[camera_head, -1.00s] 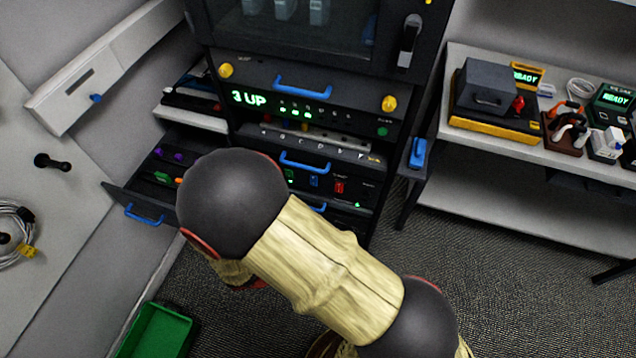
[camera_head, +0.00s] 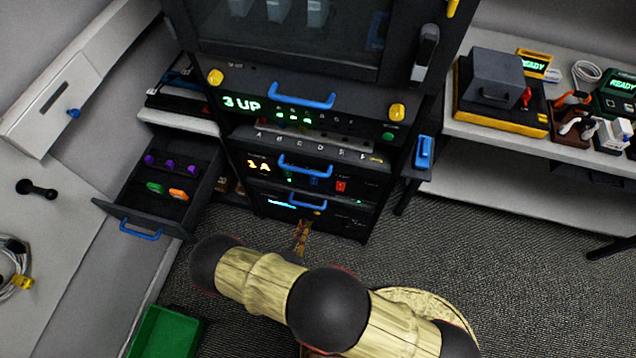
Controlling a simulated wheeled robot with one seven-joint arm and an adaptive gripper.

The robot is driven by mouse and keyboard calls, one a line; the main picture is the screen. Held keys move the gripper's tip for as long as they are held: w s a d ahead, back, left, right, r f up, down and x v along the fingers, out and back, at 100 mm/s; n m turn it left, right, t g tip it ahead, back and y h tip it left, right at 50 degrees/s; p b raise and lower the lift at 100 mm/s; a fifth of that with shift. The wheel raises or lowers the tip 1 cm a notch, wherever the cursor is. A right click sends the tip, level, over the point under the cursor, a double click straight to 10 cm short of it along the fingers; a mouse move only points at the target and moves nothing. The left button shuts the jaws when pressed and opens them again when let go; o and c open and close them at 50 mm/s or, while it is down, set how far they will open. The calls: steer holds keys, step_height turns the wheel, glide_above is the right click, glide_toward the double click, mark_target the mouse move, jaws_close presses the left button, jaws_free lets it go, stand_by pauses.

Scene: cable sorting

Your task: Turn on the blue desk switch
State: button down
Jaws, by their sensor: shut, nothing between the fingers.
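A blue switch (camera_head: 424,152) sits on a dark plate at the right side of the black cabinet, near the left end of the right-hand table. Its on or off state cannot be read. What seems to be my gripper (camera_head: 302,232) is a slim brown tip in front of the lowest cabinet drawer, left of and below the blue switch and clear of it. It looks shut and empty; most of it is hidden behind my arm.
The black cabinet has blue-handled drawers (camera_head: 302,97) and a lit "3 UP" panel. An open drawer (camera_head: 165,215) with purple, green and orange items juts out at left. A green bin (camera_head: 165,333) stands on the floor. The right-hand table (camera_head: 500,140) holds several devices. Carpet below is free.

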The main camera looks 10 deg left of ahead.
mark_target(314, 180)
steer(key=shift+a+r+m+t+y, duration=0.3)
steer(key=shift+a+r+m+y, duration=0.2)
steer(key=shift+m, duration=0.6)
steer(key=shift+w, duration=0.1)
steer(key=w+d+f+b, duration=0.1)
steer(key=w+b, duration=0.2)
steer(key=w, duration=1)
steer(key=shift+w+f, duration=0.4)
steer(key=shift+w+f, duration=0.1)
